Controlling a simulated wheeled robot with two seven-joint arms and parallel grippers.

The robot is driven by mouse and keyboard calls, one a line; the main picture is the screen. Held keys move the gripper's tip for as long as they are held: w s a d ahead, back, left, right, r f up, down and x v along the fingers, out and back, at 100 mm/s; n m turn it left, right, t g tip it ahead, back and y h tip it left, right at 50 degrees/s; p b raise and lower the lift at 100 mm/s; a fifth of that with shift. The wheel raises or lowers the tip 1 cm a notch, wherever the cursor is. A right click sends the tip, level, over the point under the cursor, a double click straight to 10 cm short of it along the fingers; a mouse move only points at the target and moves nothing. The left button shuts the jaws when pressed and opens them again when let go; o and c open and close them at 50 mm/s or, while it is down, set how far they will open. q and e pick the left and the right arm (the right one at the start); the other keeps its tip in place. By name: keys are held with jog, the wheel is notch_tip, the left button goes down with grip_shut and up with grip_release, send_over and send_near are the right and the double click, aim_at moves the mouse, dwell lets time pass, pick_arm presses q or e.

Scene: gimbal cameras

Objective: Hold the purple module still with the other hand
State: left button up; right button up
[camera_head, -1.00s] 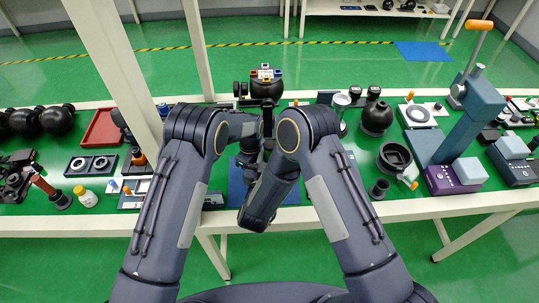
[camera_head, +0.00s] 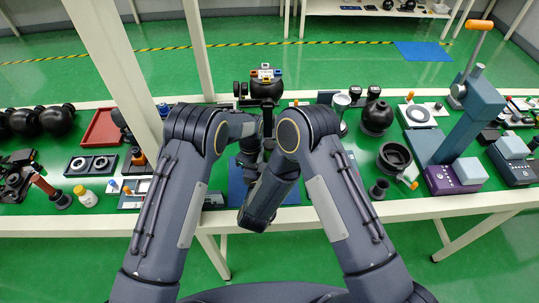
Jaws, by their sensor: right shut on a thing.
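A purple box with a pale grey block on it (camera_head: 442,180) stands on the table at the right, by the foot of the blue-grey lever press. It is the only clearly purple thing I see, and neither gripper is near it. My two arms meet over the table's middle. My right gripper (camera_head: 268,142) is there among dark parts, shut on a small dark part that my wrist mostly hides. My left arm reaches in from the left to the same spot, and its fingertips are hidden or merge with the dark parts.
A blue mat (camera_head: 236,182) lies under my wrists. A black round holder with small coloured blocks (camera_head: 266,86) stands behind them. A blue-grey lever press (camera_head: 470,115) rises at the right. A red tray (camera_head: 102,128) and black spheres (camera_head: 57,120) are at the left.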

aim_at(269, 144)
jog(key=shift+r, duration=2.95)
pick_arm(q)
jog(key=o, duration=1)
jog(key=shift+o, duration=0.2)
